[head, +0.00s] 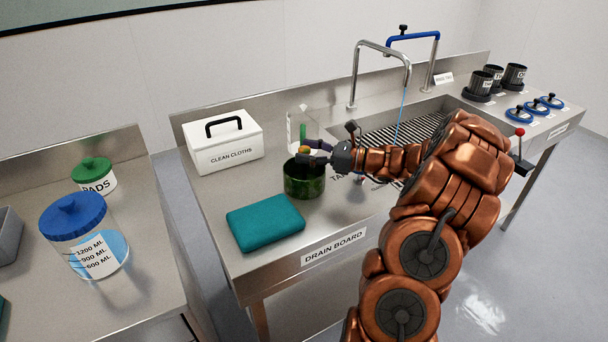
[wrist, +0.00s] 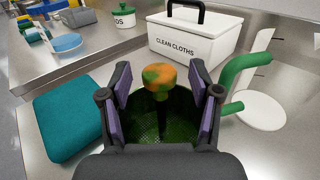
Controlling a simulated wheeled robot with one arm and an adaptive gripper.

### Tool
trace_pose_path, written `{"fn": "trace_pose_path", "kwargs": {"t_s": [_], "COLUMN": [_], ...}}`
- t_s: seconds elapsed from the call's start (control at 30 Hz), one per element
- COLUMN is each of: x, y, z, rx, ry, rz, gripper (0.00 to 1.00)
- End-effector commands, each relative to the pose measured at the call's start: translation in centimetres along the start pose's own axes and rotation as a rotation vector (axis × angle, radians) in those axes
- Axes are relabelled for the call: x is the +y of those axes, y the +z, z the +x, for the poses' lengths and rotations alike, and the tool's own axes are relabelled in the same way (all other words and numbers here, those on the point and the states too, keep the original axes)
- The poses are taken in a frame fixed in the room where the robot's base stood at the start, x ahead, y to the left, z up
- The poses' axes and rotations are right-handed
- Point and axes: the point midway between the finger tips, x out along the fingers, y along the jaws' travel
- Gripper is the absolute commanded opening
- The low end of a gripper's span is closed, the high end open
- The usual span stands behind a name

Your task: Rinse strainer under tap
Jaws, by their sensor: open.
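The strainer (head: 304,184) is a dark green mesh basket standing on the drain board. In the wrist view its mesh (wrist: 180,120) shows below a central post with a mottled orange and green knob (wrist: 158,78). My gripper (head: 318,159) is open just above it. In the wrist view the purple-padded fingers (wrist: 160,95) stand on both sides of the knob, apart from it. The chrome tap (head: 384,50) arches over the sink at the back right, with a thin blue stream (head: 400,115) below its spout.
The sink (head: 425,115) has a striped grating. A teal cloth (head: 264,222) lies left of the strainer. A white clean cloths box (head: 223,142) stands behind. A clear jug (head: 301,125), with a green handle (wrist: 245,72), stands close by. My arm covers part of the sink front.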

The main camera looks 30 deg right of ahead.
Motion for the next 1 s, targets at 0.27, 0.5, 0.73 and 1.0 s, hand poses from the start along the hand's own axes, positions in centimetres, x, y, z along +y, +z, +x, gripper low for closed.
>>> {"fn": "trace_pose_path", "kwargs": {"t_s": [0.27, 0.5, 0.73, 1.0], "x": [0.10, 0.10, 0.11, 0.12], "y": [0.01, 0.03, 0.03, 0.04], "z": [0.95, 0.93, 0.92, 0.92], "rx": [0.000, 0.000, 0.000, 0.000], "ry": [0.002, 0.002, 0.003, 0.003], "rz": [-0.002, -0.002, -0.002, -0.002], "gripper": [0.63, 0.46, 0.22, 0.00]}}
